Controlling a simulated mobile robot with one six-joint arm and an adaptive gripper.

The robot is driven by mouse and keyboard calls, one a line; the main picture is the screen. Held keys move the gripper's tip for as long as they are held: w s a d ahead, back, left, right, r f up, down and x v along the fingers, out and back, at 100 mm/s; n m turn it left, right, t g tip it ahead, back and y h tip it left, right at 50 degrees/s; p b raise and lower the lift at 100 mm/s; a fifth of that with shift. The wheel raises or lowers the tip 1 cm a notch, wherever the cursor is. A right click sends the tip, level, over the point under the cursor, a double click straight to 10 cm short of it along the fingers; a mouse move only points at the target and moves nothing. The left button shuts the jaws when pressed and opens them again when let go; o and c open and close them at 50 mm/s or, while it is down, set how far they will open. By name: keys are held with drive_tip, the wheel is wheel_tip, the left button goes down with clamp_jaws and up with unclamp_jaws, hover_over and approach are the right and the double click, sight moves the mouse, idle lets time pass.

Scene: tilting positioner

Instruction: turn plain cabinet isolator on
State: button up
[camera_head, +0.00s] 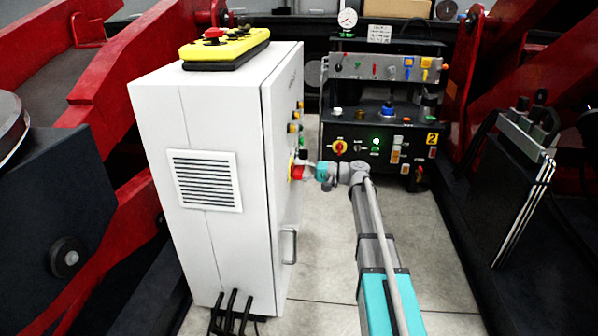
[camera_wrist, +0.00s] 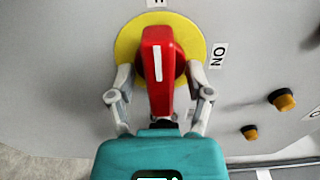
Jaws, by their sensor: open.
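The plain white cabinet (camera_head: 222,260) stands left of centre, its control face turned right. Its isolator (camera_head: 297,171) has a red handle on a yellow round plate. In the wrist view the red handle (camera_wrist: 158,70) stands upright, its white line pointing toward a label (camera_wrist: 157,3) cut off by the top edge. The ON label (camera_wrist: 217,55) is right of the yellow plate (camera_wrist: 128,45). My gripper (camera_wrist: 157,78) is open, one finger on each side of the handle. I cannot tell whether the fingers touch it. It also shows in the head view (camera_head: 309,171).
Orange-and-black buttons (camera_wrist: 282,99) sit right of the isolator. A yellow pendant (camera_head: 225,45) lies on the cabinet top. A black control panel (camera_head: 385,125) with its own red-and-yellow knob (camera_head: 339,147) stands behind. Red frames flank both sides. The floor (camera_head: 325,260) between is clear.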

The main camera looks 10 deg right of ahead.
drive_tip(key=shift+a, duration=0.1)
clamp_jaws()
drive_tip(key=shift+m, duration=0.4)
drive_tip(key=m, duration=0.3)
drive_tip(key=shift+m, duration=0.3)
drive_tip(key=m, duration=1.3)
drive_tip(key=shift+w, duration=0.1)
drive_tip(key=shift+m, duration=0.4)
